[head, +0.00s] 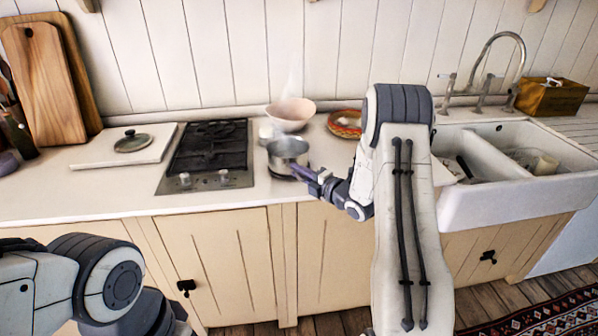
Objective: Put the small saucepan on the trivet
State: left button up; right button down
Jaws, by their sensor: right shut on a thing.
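The small saucepan (288,151) is silver metal and upright at the counter's middle, just right of the hob. My right gripper (304,172) is at its right front side, shut on the saucepan, apparently at its handle, which the fingers mostly hide. A dark edge shows under the pan; I cannot tell if it is shadow or a support, or whether the pan touches it. A round mat with an orange-red patterned rim (345,123), possibly the trivet, lies behind and to the right, partly hidden by my right arm. My left gripper is out of view; only its arm shows lower left.
A pale bowl (290,113) stands close behind the saucepan, with a small white item beside it. The black hob (210,148) is to the left, then a white board (120,148) with a lid (133,141). The white sink (520,170) is right.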

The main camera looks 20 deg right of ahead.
jog(key=shift+r, duration=0.1)
jog(key=c, duration=0.8)
grip_release()
jog(key=shift+c, duration=0.2)
jog(key=b+v, duration=0.2)
jog(key=v, duration=1)
